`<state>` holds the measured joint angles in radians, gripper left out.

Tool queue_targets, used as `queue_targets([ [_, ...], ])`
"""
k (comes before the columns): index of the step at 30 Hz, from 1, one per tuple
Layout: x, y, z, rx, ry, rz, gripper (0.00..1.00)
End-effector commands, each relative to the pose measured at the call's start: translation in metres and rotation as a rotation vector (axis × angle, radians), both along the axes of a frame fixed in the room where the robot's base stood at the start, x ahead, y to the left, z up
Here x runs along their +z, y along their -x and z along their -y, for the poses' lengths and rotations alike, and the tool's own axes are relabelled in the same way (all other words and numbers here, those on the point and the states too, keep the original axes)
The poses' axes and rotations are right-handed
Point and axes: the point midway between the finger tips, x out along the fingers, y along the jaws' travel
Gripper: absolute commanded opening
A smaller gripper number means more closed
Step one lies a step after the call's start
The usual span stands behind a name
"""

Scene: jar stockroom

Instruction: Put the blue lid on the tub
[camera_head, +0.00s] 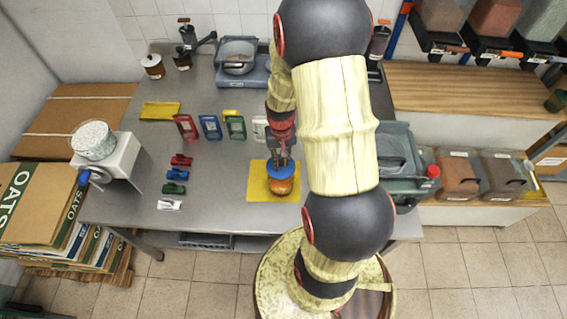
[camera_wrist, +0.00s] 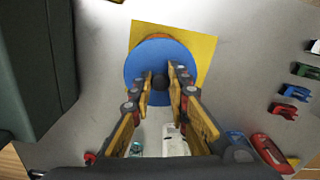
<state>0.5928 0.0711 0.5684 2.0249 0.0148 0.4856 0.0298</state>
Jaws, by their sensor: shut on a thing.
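The blue lid (camera_wrist: 160,54) is a round disc with a dark knob in its middle. It also shows in the head view (camera_head: 280,171). My gripper (camera_wrist: 161,79) is shut on the knob and points down at the lid; it also shows in the head view (camera_head: 283,160). The orange-brown tub (camera_head: 280,187) stands on a yellow mat (camera_head: 256,186), under the lid. In the wrist view the lid hides most of the tub, and only an orange edge (camera_wrist: 154,37) shows beyond it. I cannot tell whether lid and tub touch.
Red, blue and green frame-like holders (camera_head: 209,127) stand left of my gripper. Several small coloured clips (camera_head: 176,174) lie farther left, near a white scale (camera_head: 108,163) bearing a jar. A grey-green machine (camera_head: 398,150) stands right, behind my arm. The grey table (camera_head: 215,178) is clear left of the mat.

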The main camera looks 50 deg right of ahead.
Motion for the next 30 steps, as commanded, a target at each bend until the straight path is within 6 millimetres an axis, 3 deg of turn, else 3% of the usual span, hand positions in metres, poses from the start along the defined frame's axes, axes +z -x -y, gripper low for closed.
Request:
queue_targets([
  [8, -0.013, 0.000, 0.000, -0.004, -0.001, -0.001, 0.00],
  [24, -0.059, 0.000, 0.000, -0.003, -0.001, -0.001, 0.00],
  [30, -0.064, 0.000, 0.000, -0.003, 0.000, 0.000, 0.00],
])
